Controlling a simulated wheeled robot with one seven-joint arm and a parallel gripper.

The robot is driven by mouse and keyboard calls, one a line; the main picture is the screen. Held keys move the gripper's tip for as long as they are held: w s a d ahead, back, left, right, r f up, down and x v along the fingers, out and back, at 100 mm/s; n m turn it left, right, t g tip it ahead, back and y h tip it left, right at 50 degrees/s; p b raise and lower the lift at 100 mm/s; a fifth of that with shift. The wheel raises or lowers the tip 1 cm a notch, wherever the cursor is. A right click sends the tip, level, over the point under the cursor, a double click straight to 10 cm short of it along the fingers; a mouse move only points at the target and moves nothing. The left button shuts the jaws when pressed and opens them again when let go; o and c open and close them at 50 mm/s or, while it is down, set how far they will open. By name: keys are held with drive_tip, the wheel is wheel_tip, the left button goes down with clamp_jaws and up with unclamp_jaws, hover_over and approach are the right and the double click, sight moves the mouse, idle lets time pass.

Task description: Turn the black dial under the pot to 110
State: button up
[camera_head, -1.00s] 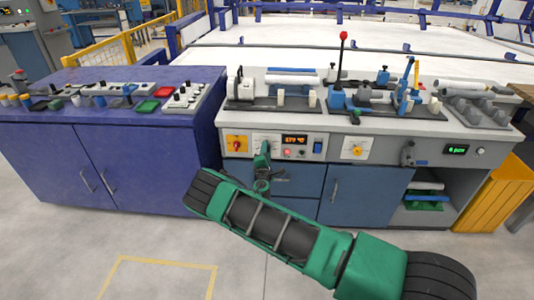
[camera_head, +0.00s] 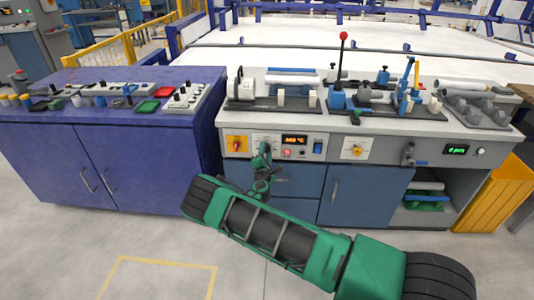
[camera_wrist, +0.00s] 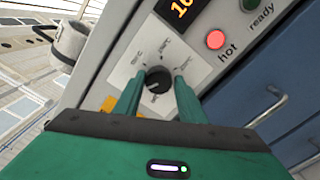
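The black dial (camera_wrist: 158,80) sits on a white scale plate (camera_wrist: 140,62) in the wrist view. My gripper (camera_wrist: 161,76) has one green finger at each side of the dial, close against it. The fingertips flank its rim; contact is hard to confirm. In the head view my gripper (camera_head: 263,152) reaches the front panel and covers the dial. The orange display (camera_head: 294,140) stands just right of the scale plate. In the wrist view the display (camera_wrist: 182,8) is cut off, with its first digits appearing as 16.
A lit red hot lamp (camera_wrist: 215,40) and a dark ready lamp (camera_wrist: 251,4) are near the dial. A red-yellow switch (camera_head: 237,144) is left of it. Blue drawers (camera_head: 290,180) lie below. A purple cabinet (camera_head: 140,150) stands to the left.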

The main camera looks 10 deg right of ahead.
drive_tip(key=shift+o, duration=1)
drive_tip(key=shift+a+f, duration=0.1)
drive_tip(key=shift+f, duration=0.1)
drive_tip(key=shift+r, duration=0.15)
drive_tip(key=v, duration=1)
drive_tip(key=shift+s, duration=0.35)
